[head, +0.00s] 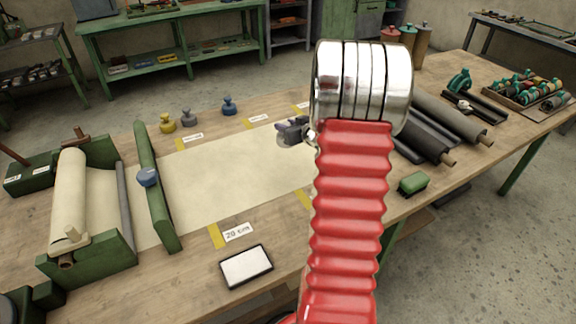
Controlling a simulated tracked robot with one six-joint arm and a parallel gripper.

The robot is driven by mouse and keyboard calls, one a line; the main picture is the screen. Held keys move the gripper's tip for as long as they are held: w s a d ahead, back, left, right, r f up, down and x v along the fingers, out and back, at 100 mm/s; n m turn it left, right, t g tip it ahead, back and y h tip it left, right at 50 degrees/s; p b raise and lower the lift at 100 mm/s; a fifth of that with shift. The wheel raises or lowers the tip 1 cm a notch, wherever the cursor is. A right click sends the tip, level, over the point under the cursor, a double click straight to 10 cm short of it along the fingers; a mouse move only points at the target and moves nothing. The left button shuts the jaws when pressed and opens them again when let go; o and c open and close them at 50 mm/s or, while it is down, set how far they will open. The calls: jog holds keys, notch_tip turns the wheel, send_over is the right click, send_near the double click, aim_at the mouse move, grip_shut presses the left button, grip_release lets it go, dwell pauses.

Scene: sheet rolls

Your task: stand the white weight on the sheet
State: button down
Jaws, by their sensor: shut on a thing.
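My gripper (291,128) shows just left of my red arm, over the right part of the cream sheet (225,175). It is shut on the white weight (284,142), which shows as a small pale shape below the jaws. The jaws hide much of the weight. I cannot tell whether its base touches the sheet or is just above it. The sheet lies flat on the wooden table, drawn out from the roll (70,200) at the left. My arm hides the sheet's right end.
Yellow (167,123), grey (188,117) and blue (229,106) weights stand behind the sheet. A green bar (155,190) with a blue-grey knob crosses it. A white pad (246,266), a green brush (412,184) and dark rolls (425,140) lie around. Yellow tape strips mark distances, one labelled 20 cm.

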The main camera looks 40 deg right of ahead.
jog(key=shift+s+d+r, duration=0.1)
jog(key=shift+d, duration=0.15)
jog(key=shift+s+d, duration=0.15)
jog(key=shift+s, duration=0.05)
jog(key=shift+f, duration=3.15)
jog(key=shift+f, duration=1.85)
jog(key=shift+f, duration=0.1)
jog(key=c, duration=1.4)
grip_release()
jog(key=shift+s+f, duration=0.1)
jog(key=shift+f, duration=0.05)
jog(key=shift+o, duration=0.2)
